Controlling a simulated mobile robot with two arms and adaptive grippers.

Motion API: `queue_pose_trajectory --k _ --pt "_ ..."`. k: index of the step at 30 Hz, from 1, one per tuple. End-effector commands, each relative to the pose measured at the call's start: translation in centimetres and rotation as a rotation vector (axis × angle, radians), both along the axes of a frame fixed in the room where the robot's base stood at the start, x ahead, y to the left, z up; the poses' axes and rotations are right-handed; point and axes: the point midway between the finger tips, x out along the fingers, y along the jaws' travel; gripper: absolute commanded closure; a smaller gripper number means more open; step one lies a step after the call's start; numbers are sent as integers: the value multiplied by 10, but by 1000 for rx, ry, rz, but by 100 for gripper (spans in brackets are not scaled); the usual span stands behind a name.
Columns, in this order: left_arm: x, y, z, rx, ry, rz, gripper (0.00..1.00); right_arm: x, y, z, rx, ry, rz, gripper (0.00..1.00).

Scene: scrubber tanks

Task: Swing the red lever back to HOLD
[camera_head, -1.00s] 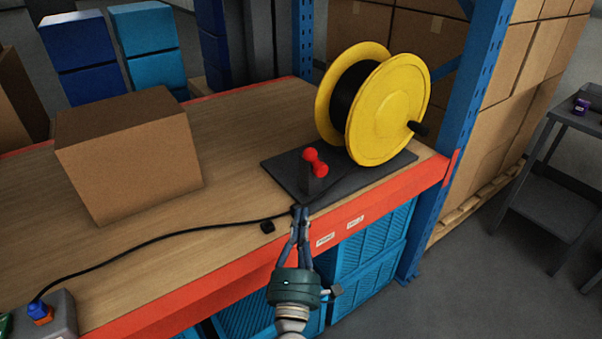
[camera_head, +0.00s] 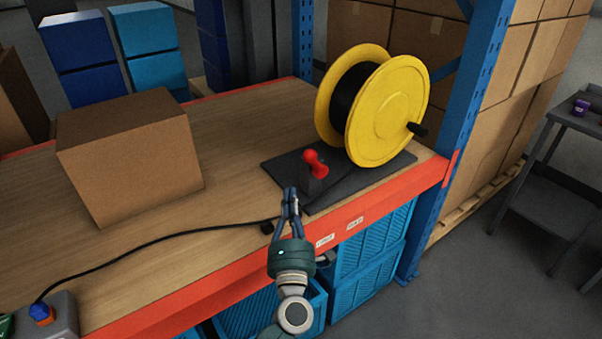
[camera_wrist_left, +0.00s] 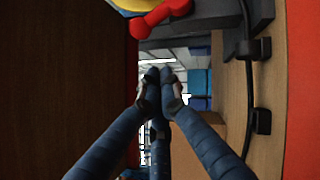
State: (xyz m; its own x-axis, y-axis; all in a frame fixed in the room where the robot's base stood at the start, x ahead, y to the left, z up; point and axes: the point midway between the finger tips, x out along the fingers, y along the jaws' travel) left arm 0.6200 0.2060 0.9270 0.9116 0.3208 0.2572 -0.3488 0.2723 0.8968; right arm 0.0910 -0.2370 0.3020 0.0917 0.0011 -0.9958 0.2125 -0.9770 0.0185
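The red lever (camera_head: 314,163), with a rounded knob at each end, stands on a dark block on the grey base plate (camera_head: 345,185) in front of the yellow cable reel (camera_head: 385,110). The lever also shows at the top of the left wrist view (camera_wrist_left: 162,15). My left gripper (camera_head: 291,191) is just left of and nearer than the lever, by the plate's front left corner, apart from the lever. Its fingertips are together and empty, as the left wrist view (camera_wrist_left: 161,82) shows. The lever's foot is hard to see. My right gripper is not in view.
A black cable (camera_head: 150,245) runs over the wooden bench through small clips to a grey box (camera_head: 52,318) at the front left. A cardboard box (camera_head: 130,155) stands on the left. The orange front beam (camera_head: 400,198) carries two labels too small to read. A blue post (camera_head: 465,110) rises at right.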

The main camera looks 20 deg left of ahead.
Motion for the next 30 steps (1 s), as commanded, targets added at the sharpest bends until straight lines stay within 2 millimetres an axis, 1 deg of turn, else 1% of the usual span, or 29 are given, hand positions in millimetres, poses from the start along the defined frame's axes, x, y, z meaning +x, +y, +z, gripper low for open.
queue_pose_trajectory --k 1,5,9,12,16,26,30 --pt "12 4 5 3 -3 0 100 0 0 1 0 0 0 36" --pt "35 13 12 3 -2 1 100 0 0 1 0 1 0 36" --pt "52 1 21 0 -1 -2 100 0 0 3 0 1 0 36" --pt "60 -2 24 -1 -1 -1 100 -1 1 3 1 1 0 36" --pt "64 -5 26 1 1 -1 100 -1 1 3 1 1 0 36" --pt "65 -6 27 1 1 -1 100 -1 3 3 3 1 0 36" --pt "67 -5 29 6 8 -1 100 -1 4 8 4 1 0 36"
